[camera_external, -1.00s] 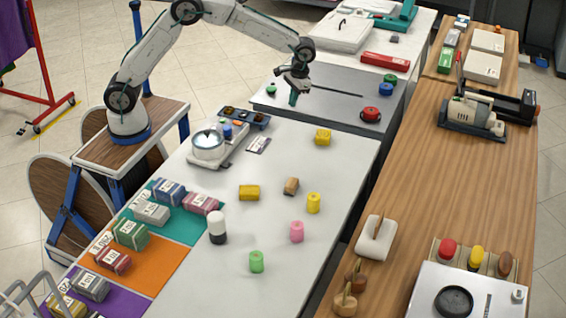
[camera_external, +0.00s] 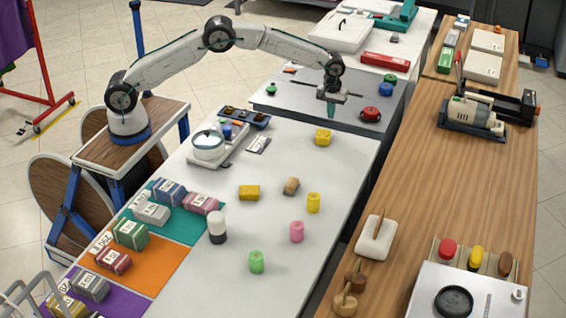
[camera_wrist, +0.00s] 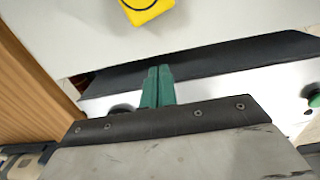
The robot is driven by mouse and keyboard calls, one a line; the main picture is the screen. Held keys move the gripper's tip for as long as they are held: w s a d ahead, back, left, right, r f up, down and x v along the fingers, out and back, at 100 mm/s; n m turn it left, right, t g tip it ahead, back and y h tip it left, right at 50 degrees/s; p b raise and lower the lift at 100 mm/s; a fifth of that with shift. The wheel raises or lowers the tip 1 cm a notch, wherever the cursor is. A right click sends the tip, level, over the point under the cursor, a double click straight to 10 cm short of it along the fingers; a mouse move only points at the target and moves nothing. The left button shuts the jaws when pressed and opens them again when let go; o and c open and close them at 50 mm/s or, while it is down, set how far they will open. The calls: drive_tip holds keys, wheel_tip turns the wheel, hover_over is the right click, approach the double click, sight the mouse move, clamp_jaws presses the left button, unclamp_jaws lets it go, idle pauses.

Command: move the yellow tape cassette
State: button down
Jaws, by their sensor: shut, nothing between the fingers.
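Two blocky yellow pieces lie on the white table; I cannot tell for sure which is the yellow tape cassette. One (camera_external: 322,137) is near the far right edge, and the other (camera_external: 249,192) is near the middle. A yellow piece with a black curved mark (camera_wrist: 148,10) shows at the top of the wrist view, cut off by the frame. My gripper (camera_external: 331,112) has green fingers, shut and empty, above the grey table's near side. In the wrist view the fingertips (camera_wrist: 158,69) are together, apart from the yellow piece.
A yellow spool (camera_external: 313,203), brown block (camera_external: 291,186), pink spool (camera_external: 297,231) and green spool (camera_external: 257,261) stand on the white table (camera_external: 345,165). A red round item (camera_external: 370,114) is right of my gripper. A dark gap separates the white and grey tables.

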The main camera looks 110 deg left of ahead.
wheel_tip(320, 180, down, 4)
drive_tip(key=d, duration=0.3)
drive_tip(key=shift+d, duration=0.5)
drive_tip(key=d, duration=2)
drive_tip(key=shift+d, duration=0.25)
